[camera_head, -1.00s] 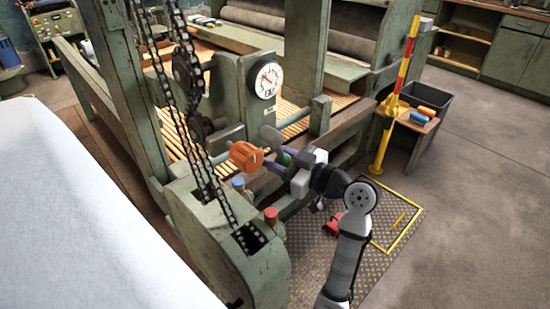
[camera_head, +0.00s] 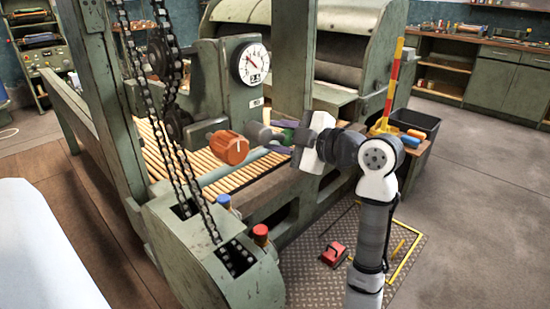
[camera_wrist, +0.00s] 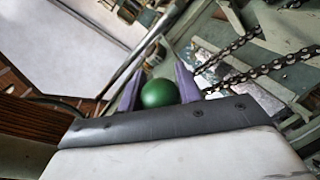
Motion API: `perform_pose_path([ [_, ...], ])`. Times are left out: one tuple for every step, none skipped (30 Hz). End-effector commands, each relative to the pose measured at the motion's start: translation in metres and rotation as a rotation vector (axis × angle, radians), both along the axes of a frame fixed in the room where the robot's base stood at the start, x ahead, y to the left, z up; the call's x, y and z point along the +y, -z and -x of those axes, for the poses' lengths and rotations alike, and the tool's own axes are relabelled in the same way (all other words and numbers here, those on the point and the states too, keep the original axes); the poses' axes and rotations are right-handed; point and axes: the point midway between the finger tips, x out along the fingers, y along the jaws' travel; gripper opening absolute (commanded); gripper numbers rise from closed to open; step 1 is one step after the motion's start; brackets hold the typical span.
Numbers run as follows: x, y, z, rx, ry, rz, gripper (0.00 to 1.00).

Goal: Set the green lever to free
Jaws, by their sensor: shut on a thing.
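The green lever's round knob (camera_wrist: 160,93) sits between the two purple fingers of my gripper (camera_wrist: 158,88) in the wrist view. My gripper (camera_head: 284,142) is shut on this knob. In the head view only a small green part of the knob (camera_head: 301,136) shows beside the fingers. The lever's shaft is mostly hidden, and I cannot tell its setting or read any label for it.
An orange knob (camera_head: 228,148) is close left of my gripper. A dial gauge (camera_head: 253,64) is above it. Blue (camera_head: 223,203) and red (camera_head: 260,235) buttons are on the green housing below. Chains (camera_head: 165,120) hang at left. A yellow and red post (camera_head: 391,90) stands at right.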

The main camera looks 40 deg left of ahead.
Motion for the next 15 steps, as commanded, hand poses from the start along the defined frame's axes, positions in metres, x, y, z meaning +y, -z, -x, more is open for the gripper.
perform_pose_path([
  [-0.001, 0.000, -0.002, -0.049, 0.002, 0.004, 0.00],
  [-0.001, -0.003, -0.003, -0.076, 0.001, 0.006, 0.00],
  [-0.001, -0.005, -0.004, -0.112, 0.002, 0.010, 0.00],
  [-0.001, -0.007, -0.005, -0.140, 0.002, 0.011, 0.00],
  [-0.001, -0.009, -0.005, -0.164, 0.002, 0.014, 0.00],
  [-0.001, -0.012, -0.006, -0.197, 0.002, 0.016, 0.00],
  [-0.001, -0.014, -0.006, -0.222, 0.001, 0.018, 0.00],
  [-0.001, -0.015, -0.007, -0.244, 0.001, 0.020, 0.00],
  [-0.001, -0.018, -0.007, -0.275, 0.001, 0.022, 0.00],
  [-0.001, -0.020, -0.008, -0.295, 0.002, 0.024, 0.00],
  [-0.001, -0.021, -0.008, -0.314, 0.002, 0.025, 0.00],
  [-0.001, -0.023, -0.008, -0.340, 0.002, 0.027, 0.00],
  [-0.001, -0.025, -0.008, -0.358, 0.001, 0.029, 0.00],
  [-0.001, -0.026, -0.008, -0.374, 0.000, 0.031, 0.00],
  [-0.001, -0.027, -0.008, -0.393, 0.001, 0.032, 0.00],
])
